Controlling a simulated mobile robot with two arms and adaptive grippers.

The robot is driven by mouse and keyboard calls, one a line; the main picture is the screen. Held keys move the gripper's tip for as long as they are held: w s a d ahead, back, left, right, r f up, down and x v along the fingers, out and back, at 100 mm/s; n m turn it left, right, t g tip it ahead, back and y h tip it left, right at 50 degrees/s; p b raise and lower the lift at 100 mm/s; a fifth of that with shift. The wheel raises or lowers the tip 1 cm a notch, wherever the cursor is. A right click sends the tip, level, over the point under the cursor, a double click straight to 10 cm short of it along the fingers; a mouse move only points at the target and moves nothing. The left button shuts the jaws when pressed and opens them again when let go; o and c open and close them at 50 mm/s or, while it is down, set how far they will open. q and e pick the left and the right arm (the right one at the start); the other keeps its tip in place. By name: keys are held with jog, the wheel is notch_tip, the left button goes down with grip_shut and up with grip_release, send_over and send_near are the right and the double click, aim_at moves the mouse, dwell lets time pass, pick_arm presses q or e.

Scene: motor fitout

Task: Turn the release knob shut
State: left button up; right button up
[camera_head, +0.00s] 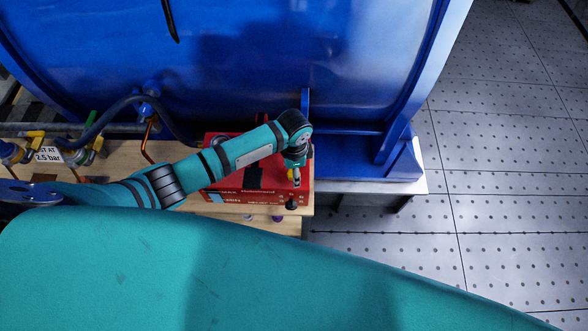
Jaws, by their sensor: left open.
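A red pump unit (222,196) with white lettering lies on the wooden bench top. A small black knob (291,206) sticks out at its front right corner; I take it for the release knob. How far the knob is turned cannot be told. My left gripper (296,184) points down over the right end of the red unit, just behind the black knob in the picture. It is open, with nothing visible between its fingers. A gap to the knob seems to show, but the exact distance is unclear. My left forearm hides much of the unit. My right gripper is out of view.
A large blue tank (270,60) stands behind the bench (262,223). A dark hose (115,108) and brass fittings with a "2.5 bar" tag (49,156) are at left. Perforated grey floor (500,180) lies open at right.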

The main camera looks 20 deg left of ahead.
pick_arm(q)
notch_tip(320, 180, up, 12)
dwell(0.4)
jog(key=shift+f, duration=0.15)
